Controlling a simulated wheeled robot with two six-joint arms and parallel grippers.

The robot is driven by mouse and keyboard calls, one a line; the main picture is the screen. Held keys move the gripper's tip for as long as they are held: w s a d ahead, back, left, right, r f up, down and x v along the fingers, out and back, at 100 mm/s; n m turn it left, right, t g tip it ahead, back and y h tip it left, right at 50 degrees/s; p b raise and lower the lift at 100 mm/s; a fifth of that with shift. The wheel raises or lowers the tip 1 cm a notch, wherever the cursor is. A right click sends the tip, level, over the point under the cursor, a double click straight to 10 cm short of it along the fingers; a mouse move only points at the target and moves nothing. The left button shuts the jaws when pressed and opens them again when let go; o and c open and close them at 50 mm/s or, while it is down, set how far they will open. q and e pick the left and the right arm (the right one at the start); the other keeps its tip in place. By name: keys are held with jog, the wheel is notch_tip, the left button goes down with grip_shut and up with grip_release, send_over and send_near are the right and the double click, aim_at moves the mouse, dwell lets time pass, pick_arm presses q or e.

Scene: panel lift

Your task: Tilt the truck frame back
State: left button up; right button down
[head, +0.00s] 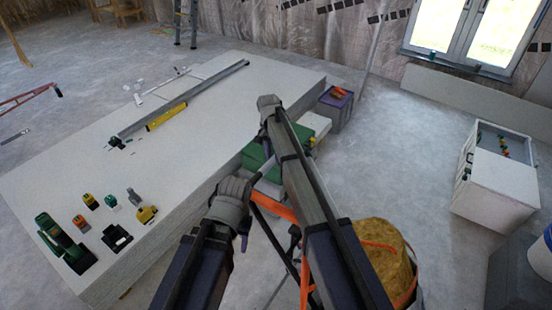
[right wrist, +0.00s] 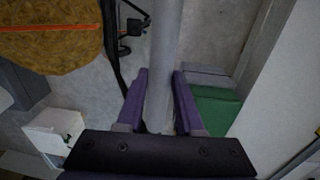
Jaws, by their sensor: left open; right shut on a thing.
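The truck frame shows partly in the head view as an orange bar (head: 274,208) with dark bars below it, largely hidden behind my arms. A grey tube (right wrist: 163,65), which looks like its handle, runs between the purple fingers of my right gripper in the right wrist view. My right gripper (head: 268,106) is shut on this tube. My left gripper (head: 232,196) is open beside the near end of the tube; whether it touches cannot be told. A yellow insulation roll (head: 382,272) with an orange strap stands beside my right arm. The frame's lower part is hidden.
A stack of white panels (head: 190,135) fills the left, with tools, a yellow level and a long rail on top. Green (head: 255,157) and purple (head: 336,108) boxes stand beside it. A white cabinet (head: 497,180) is at the right.

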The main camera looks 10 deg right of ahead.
jog(key=shift+a, duration=0.1)
jog(key=c, duration=0.7)
grip_release()
jog(key=shift+f, duration=0.2)
jog(key=shift+o, duration=0.8)
jog(key=shift+r, duration=0.1)
jog(key=r+p, duration=0.8)
jog(key=shift+w+a, duration=0.15)
jog(key=shift+a, duration=0.05)
jog(key=shift+f, duration=0.1)
jog(key=shift+f, duration=0.1)
